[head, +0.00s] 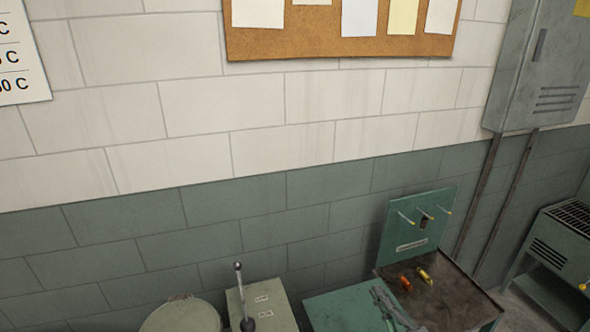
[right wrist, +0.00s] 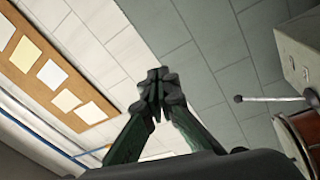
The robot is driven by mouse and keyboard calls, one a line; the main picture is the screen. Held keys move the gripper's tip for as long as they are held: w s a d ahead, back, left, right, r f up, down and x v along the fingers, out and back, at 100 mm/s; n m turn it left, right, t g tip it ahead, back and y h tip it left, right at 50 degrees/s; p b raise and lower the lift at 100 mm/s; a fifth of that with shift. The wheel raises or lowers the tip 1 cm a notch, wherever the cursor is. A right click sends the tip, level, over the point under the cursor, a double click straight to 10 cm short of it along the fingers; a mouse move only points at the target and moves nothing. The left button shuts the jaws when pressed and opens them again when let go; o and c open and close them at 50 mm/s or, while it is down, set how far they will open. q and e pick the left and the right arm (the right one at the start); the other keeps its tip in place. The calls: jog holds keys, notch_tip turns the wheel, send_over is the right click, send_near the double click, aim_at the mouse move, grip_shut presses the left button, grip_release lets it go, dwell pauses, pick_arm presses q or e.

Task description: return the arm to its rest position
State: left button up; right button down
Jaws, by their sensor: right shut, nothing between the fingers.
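My right gripper (head: 380,294) shows small at the bottom of the head view, in front of a teal bench top. In the right wrist view its dark fingertips (right wrist: 157,86) meet, with nothing between them. Its green finger links lean together. The wall fills the background behind the fingers, and no object touches them. The rest of my right arm is mostly below the head view. My left gripper is not in view.
A lever with a ball knob (head: 238,266) stands on a grey-green box (head: 272,298), left of the gripper. A round drum (head: 182,316) is further left. A teal panel with pegs (head: 418,226) stands behind a dark tray (head: 462,296) holding orange and yellow pieces. A wall cabinet (head: 538,65) hangs upper right.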

jog(key=s+d+f+m+g+h, duration=0.3)
jog(key=s+d+f+m+h, duration=0.25)
jog(key=f, duration=0.45)
jog(key=s+d+f+m+g+h, duration=0.2)
jog(key=d+f+m+g+h, duration=0.15)
jog(key=d+f+m, duration=0.55)
jog(key=s+a+f+m+g+y, duration=0.15)
jog(key=s+f+g, duration=0.25)
jog(key=s+f, duration=0.65)
jog(key=s+f+m+g+h, duration=0.15)
jog(key=s+f+g, duration=0.5)
jog(key=s, duration=0.65)
notch_tip(320, 180, down, 36)
jog(key=s+y+b, duration=0.1)
jog(key=s+b, duration=0.2)
jog(key=b, duration=0.2)
jog(key=s+f+g+b, duration=0.1)
jog(key=s+f+b, duration=0.4)
jog(key=s+f, duration=1.6)
jog(key=shift+a+f+y, duration=0.3)
jog(key=shift+a+f, duration=0.1)
jog(key=shift+f, duration=0.4)
